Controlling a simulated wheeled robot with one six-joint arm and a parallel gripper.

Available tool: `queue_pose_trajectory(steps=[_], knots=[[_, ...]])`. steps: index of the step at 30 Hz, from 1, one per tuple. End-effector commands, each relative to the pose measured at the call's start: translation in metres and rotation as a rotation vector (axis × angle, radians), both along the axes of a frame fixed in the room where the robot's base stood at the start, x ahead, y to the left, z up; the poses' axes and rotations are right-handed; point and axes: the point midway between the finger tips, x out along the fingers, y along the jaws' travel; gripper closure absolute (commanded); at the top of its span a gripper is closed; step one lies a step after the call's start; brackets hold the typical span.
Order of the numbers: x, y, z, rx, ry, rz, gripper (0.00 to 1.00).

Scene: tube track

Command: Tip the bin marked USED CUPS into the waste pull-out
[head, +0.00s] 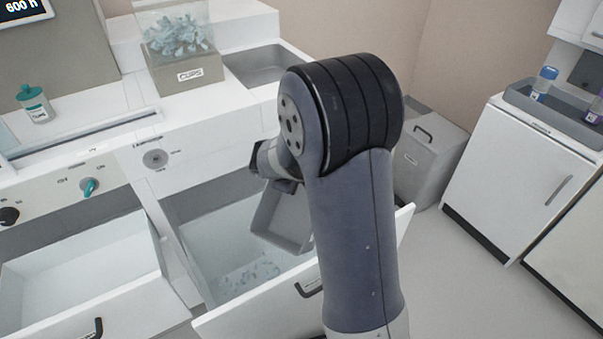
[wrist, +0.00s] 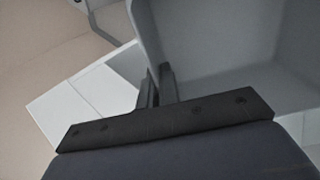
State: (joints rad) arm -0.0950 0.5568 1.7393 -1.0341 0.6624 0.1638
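A grey bin (head: 285,217) hangs steeply tilted inside the opening of the waste pull-out (head: 215,238), an open white drawer in the counter front. Small pale crumpled pieces (head: 247,277) lie on the drawer's floor below it. My gripper (head: 280,184) is at the bin's upper edge, mostly hidden behind my arm. In the wrist view my gripper's dark fingers (wrist: 160,86) are close together on the wall of the bin (wrist: 235,45). The part of the bin's inside that shows there is bare. No marking on this bin is visible.
A box labelled CUPS (head: 187,72) stands on the counter beside a sink (head: 268,65). A second open drawer (head: 80,275) is at the left. A grey cabinet (head: 428,155) and a white cabinet (head: 510,185) stand at the right, with bare floor in front.

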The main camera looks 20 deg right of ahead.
Motion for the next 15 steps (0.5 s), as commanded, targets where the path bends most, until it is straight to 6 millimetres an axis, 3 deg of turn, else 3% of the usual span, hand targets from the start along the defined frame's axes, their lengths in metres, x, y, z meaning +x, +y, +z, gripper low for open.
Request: queue_pose_trajectory(steps=[15], knots=[[0.0022,-0.0029,-0.0047,0.063,0.06,-0.001,1.0]])
